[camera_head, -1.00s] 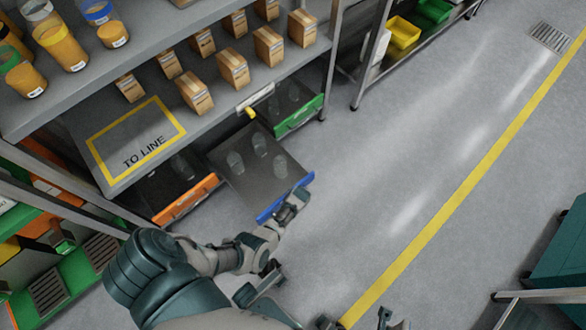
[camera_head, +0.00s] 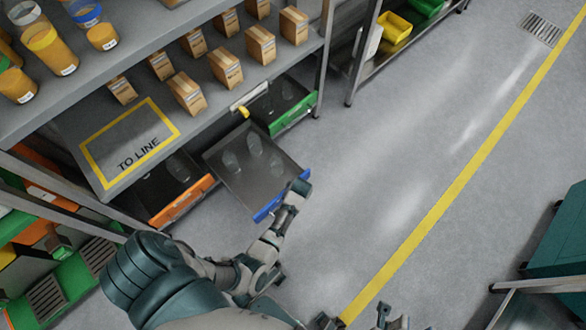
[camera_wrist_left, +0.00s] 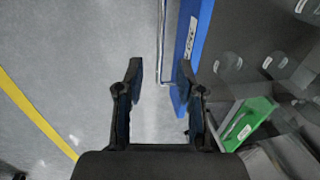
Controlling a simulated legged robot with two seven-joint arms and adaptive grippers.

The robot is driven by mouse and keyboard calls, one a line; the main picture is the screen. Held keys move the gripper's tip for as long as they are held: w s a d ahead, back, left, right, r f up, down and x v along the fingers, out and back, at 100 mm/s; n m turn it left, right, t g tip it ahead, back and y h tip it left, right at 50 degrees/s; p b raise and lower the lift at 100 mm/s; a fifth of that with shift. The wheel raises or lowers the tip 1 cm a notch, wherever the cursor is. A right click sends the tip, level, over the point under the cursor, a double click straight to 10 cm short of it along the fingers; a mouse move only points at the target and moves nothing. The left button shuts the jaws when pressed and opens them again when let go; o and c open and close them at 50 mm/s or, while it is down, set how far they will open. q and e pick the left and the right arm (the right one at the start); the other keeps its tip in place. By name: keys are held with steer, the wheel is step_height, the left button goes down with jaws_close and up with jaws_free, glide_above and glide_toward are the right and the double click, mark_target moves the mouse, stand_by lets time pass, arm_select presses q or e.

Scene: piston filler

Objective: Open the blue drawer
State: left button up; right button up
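The blue drawer (camera_head: 265,213) is pulled far out from under the grey shelf, and its dark tray with several round recesses shows. Its blue front (camera_wrist_left: 190,45) and thin handle bar (camera_wrist_left: 161,40) show in the left wrist view. My left gripper (camera_head: 296,192) is at the right part of the drawer front. In the left wrist view its fingers (camera_wrist_left: 163,78) are spread apart, with the handle's end between or just beyond them; contact cannot be made out. Parts that look like my right gripper (camera_head: 355,319) show at the bottom edge, mostly cut off.
An orange drawer (camera_head: 182,200) and a green drawer (camera_head: 292,117), both partly out, flank the blue one. The shelf above holds small boxes (camera_head: 226,67) and yellow-filled jars (camera_head: 50,48). The floor to the right is clear up to a yellow line (camera_head: 440,212).

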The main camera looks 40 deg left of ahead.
arm_select(q)
steer(key=shift+d+r, duration=0.15)
steer(key=shift+r, duration=0.55)
steer(key=shift+d+r, duration=0.15)
steer(key=shift+r, duration=0.5)
